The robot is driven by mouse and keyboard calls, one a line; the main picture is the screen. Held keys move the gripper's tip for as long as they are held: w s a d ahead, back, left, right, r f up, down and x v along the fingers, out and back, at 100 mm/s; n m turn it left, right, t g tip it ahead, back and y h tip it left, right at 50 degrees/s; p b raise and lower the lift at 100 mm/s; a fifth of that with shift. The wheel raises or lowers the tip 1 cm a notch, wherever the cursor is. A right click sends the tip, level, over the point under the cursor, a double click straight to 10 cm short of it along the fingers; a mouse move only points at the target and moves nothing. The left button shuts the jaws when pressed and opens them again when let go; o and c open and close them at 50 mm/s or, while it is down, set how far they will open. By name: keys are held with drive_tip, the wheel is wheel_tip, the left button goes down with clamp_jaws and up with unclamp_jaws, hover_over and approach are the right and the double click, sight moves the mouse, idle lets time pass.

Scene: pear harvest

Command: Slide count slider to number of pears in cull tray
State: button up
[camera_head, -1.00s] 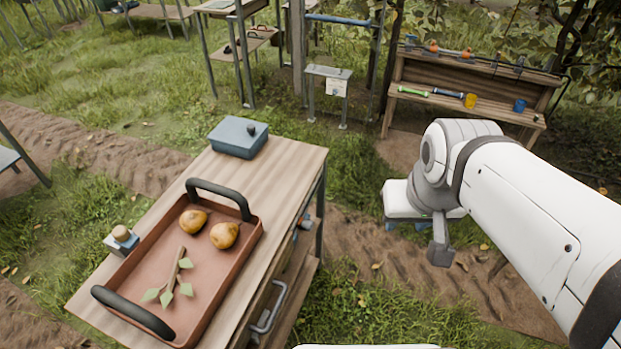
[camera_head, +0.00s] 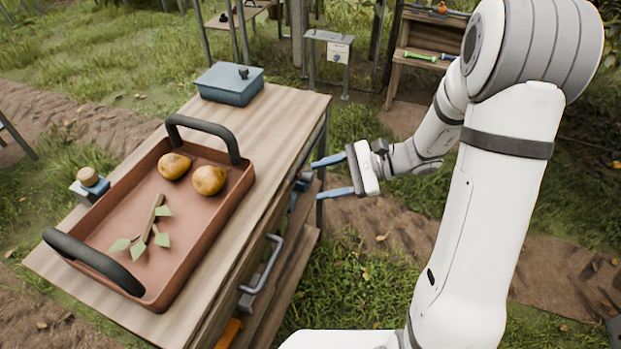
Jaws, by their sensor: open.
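A reddish-brown tray (camera_head: 205,232) with two black handles lies on the wooden table. It holds two yellow-brown pears, one on the left (camera_head: 174,166) and one on the right (camera_head: 209,180), plus a leafy twig (camera_head: 150,228). My gripper (camera_head: 323,178) is open and empty at the table's right side, its blue fingers pointing left. A small dark and blue fitting (camera_head: 303,182) sits on that side, just left of the fingertips. I cannot tell whether it is the count slider; no number marks are readable.
A blue box (camera_head: 230,85) with a dark knob stands at the table's back. A small blue block with a wooden knob (camera_head: 90,183) is left of the tray. A grey drawer handle (camera_head: 262,277) juts from the table's right side.

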sight(309, 178)
drive_tip(key=w+d+f+m+t+y+b, duration=0.3)
drive_tip(key=w+f+m+t+b, duration=0.35)
drive_tip(key=w+f, duration=0.5)
drive_tip(key=shift+m+t, duration=0.25)
drive_tip(key=shift+m, duration=0.4)
drive_tip(key=a, duration=0.2)
drive_tip(key=a+f+p, duration=0.1)
drive_tip(key=a, duration=0.4)
drive_tip(key=shift+w+a+f+p, duration=0.15)
drive_tip(key=shift+w+f+p, duration=0.15)
drive_tip(key=shift+f+p, duration=0.1)
drive_tip(key=shift+c, duration=0.2)
clamp_jaws()
